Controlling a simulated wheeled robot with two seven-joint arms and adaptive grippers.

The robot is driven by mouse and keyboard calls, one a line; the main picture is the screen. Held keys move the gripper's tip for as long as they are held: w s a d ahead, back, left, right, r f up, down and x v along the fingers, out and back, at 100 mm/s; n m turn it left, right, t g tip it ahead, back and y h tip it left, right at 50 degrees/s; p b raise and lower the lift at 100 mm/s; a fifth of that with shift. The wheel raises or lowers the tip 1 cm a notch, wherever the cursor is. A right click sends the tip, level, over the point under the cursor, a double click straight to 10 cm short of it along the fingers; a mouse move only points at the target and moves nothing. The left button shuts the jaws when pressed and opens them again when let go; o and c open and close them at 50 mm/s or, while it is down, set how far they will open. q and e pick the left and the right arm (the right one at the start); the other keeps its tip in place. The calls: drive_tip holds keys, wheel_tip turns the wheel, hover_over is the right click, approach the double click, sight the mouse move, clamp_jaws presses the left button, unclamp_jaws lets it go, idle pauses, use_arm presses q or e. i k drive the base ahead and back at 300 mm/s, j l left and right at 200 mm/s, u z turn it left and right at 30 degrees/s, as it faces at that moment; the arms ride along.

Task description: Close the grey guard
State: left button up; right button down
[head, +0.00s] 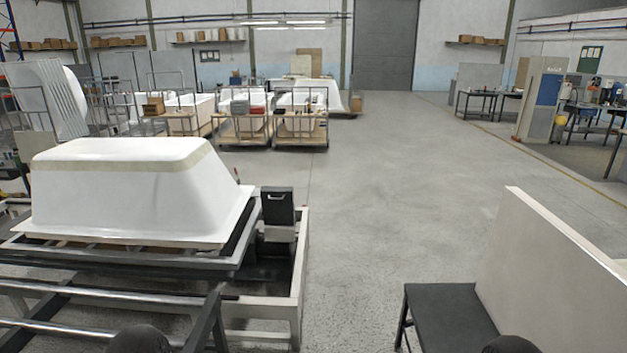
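A dark grey upright panel (278,206) with a light handle-like bar near its top stands at the right end of the machine frame, left of centre. It may be the grey guard; it looks raised above the dark box-like part (280,234) below it. A white upturned bathtub shell (130,192) with a beige band rests on the frame just left of it. Neither of my grippers shows. Only dark rounded parts, probably of my arms, show at the bottom edge, well below and apart from the panel.
The frame's pale rail (300,265) borders the panel on the right. A dark bench (447,315) with a tall white panel (545,270) stands at the lower right. Open grey floor (390,200) lies between. Carts with tubs (245,130) stand further back.

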sight(277, 202)
drive_tip(key=i+u, duration=0.1)
drive_tip(key=i, duration=0.55)
drive_tip(key=i+l+u, duration=0.15)
drive_tip(key=i, duration=0.5)
drive_tip(key=i+l+u, duration=0.1)
drive_tip(key=i, duration=0.5)
drive_tip(key=i+z, duration=0.15)
drive_tip(key=i, duration=0.55)
drive_tip(key=i+j+z, duration=0.7)
drive_tip(key=k, duration=0.05)
